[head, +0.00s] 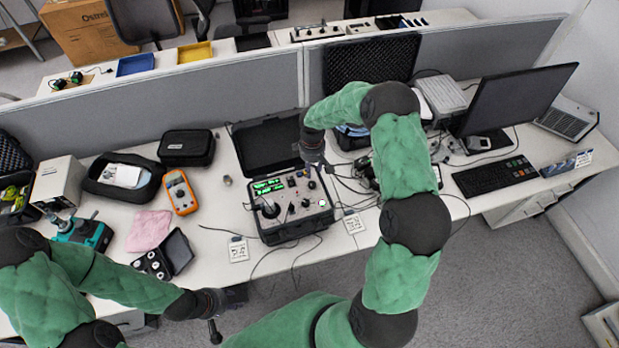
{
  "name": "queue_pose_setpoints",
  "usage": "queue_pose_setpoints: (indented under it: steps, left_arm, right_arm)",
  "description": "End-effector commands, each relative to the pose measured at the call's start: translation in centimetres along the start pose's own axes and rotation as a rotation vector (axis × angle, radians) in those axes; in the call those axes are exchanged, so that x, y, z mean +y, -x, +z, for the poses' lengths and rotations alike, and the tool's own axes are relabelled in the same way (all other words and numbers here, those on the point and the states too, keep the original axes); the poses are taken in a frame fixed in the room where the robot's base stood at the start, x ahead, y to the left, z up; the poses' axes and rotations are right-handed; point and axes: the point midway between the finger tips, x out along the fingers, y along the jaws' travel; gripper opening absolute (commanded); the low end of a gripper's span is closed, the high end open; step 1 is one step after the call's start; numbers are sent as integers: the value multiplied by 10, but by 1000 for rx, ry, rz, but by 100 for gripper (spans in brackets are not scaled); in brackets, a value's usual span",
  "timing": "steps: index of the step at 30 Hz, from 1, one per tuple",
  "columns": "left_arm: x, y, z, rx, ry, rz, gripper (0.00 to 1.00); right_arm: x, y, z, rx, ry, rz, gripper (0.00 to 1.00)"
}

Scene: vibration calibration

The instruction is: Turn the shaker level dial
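The shaker calibrator (291,219) is an open black case with a grey panel on the desk, in the middle of the head view. Its panel has a lit green display (266,186), a round black shaker head (270,209) at the left and several small knobs. A pale round dial (321,203) with a pinkish edge sits at the panel's right. My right gripper (318,162) is above the back right of the panel, its fingers too small and dark to tell open or shut. My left gripper (229,312) is in front of the desk edge, fingers spread and empty.
The case's raised lid (267,143) stands behind the panel. Cables run around the case. An orange multimeter (180,192), a pink cloth (148,231) and a small open black case (177,251) lie left. A keyboard (495,177) and monitor (514,98) are right. A grey partition stands behind.

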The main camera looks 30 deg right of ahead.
Motion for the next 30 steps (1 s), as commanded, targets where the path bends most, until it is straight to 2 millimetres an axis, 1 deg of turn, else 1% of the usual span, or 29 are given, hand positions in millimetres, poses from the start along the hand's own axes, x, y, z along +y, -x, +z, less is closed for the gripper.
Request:
queue_pose_setpoints:
  steps: [1,9,15,21,29,30]
  left_arm:
    - [0,1,1,-1,0,0,40]
    - [1,4,0,0,0,0,40]
    - [2,5,0,0,0,0,40]
    - [2,6,0,0,0,0,40]
    - [2,6,0,0,0,0,40]
    - [2,6,0,0,0,0,40]
  right_arm:
    - [-1,-8,1,-3,0,-3,38]
    - [-1,-56,0,-1,-1,-3,38]
    - [-1,-82,0,0,-2,-2,38]
    - [-1,-93,0,0,0,-1,38]
    - [0,-94,0,1,-1,-1,38]
    - [0,-94,0,1,-1,-1,30]
